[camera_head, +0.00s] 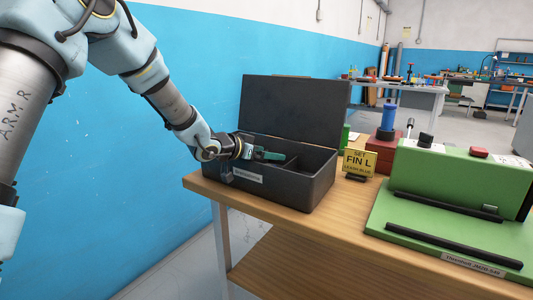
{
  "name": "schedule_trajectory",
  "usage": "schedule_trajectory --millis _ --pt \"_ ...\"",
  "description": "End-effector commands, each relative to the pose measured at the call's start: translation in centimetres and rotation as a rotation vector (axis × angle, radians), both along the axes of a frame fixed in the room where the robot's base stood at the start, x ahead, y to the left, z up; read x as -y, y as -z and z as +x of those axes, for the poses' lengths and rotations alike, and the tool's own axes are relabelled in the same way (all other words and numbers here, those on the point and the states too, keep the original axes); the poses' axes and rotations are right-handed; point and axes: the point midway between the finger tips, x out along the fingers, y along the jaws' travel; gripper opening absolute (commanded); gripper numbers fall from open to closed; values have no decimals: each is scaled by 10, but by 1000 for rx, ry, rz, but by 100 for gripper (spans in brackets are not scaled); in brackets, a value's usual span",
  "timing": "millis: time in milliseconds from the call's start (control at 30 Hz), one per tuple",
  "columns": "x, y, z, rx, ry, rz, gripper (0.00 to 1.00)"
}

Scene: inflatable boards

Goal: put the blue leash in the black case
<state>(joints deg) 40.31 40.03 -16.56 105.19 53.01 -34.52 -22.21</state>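The black case (311,192) stands open on the wooden table, its lid raised at the back. A divider splits its inside, and the right part looks empty. My gripper (250,150) reaches in from the left, over the left part of the case. A small teal-blue piece (270,155) shows at its tip, inside the case opening; it may be the blue leash, but it is too small to be sure. The fingers are too small and dark to tell whether they grip it.
A yellow sign (358,161) reading "SET FIN L" stands right of the case. Behind it are a red block (384,150) and a blue cylinder (388,117). A green machine (460,180) fills the table's right side.

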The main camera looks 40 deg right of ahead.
Motion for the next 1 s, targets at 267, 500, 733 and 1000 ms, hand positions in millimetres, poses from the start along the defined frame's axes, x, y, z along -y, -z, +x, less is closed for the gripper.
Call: schedule_trajectory --millis 267,500,733,1000 --pt "-4 1 -2 -2 1 22 100" --pt "-44 -21 -1 -1 -4 14 100" --pt "-86 -42 -3 -1 -1 9 100" --pt "-111 -53 -4 -2 1 8 100"
